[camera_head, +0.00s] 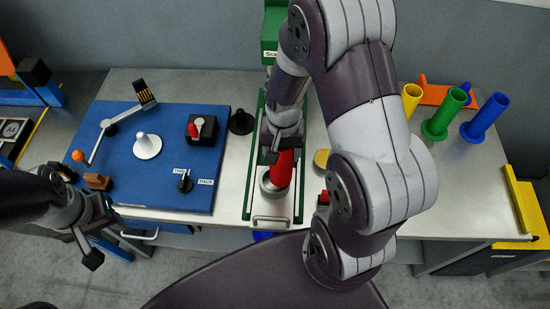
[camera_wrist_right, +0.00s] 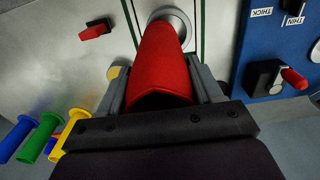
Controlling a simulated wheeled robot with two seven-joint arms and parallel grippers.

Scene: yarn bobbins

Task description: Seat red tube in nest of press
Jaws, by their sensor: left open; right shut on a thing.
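The red tube (camera_head: 281,168) is held in my right gripper (camera_head: 283,140), whose fingers are shut on it. In the head view its lower end is at the round metal nest (camera_head: 272,187) of the green-framed press (camera_head: 248,172). In the right wrist view the red tube (camera_wrist_right: 162,62) points at the metal ring of the nest (camera_wrist_right: 182,22). The tube hides part of the ring, so I cannot tell how deep it sits. My left gripper (camera_head: 88,240) is open and empty in front of the bench, at the lower left.
A blue board (camera_head: 165,120) with a white cone (camera_head: 147,146), knobs and a lever lies left of the press. My right arm hides the bench's middle.

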